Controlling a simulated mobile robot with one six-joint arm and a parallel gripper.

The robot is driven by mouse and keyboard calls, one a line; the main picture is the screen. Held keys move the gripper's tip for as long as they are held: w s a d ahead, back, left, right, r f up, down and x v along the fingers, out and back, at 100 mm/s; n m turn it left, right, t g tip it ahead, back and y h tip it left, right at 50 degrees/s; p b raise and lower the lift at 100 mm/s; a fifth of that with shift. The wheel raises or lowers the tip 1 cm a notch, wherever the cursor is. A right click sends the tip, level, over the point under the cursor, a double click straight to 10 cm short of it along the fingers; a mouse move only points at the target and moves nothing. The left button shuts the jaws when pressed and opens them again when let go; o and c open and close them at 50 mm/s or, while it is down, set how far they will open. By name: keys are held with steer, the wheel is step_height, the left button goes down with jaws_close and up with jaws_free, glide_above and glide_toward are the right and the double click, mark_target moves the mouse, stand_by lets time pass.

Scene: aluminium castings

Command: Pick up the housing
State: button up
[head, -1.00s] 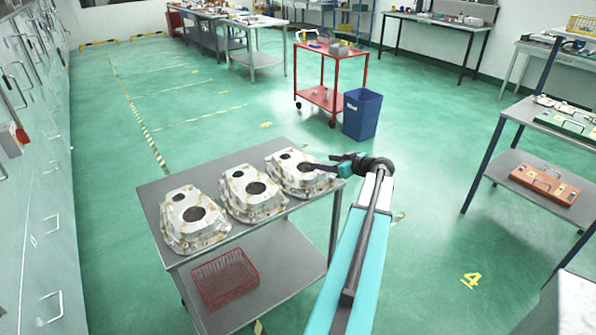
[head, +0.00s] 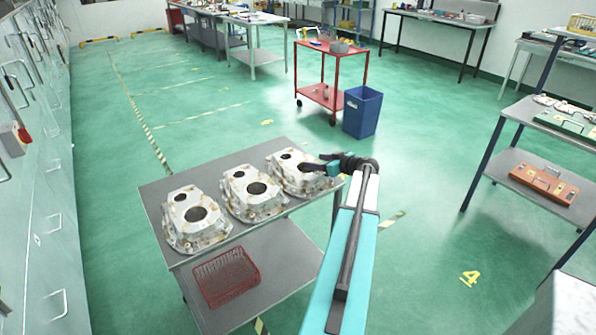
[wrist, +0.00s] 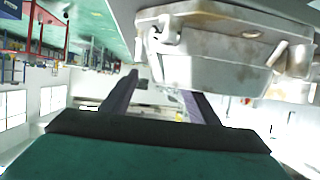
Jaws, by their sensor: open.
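Three pale cast housings with round openings stand in a row on the grey table (head: 158,200): a left housing (head: 182,232), a middle housing (head: 240,202) and a right housing (head: 290,183). My gripper (head: 309,165) is at the right housing, by its far right side, with the jaws open. In the wrist view a housing (wrist: 215,65) fills the upper right, and the two dark fingers of my gripper (wrist: 160,82) reach toward its edge on both sides of a gap. I cannot tell whether the fingers touch it.
A red wire basket (head: 226,277) sits on the table's lower shelf. A blue bin (head: 362,112) and a red trolley (head: 330,85) stand behind. A shelf rack (head: 545,180) with an orange case (head: 544,183) is at the right. The green floor between is clear.

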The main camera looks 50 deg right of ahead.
steer(key=shift+c, duration=0.2)
stand_by(0.3)
jaws_close()
steer(key=shift+r, duration=0.1)
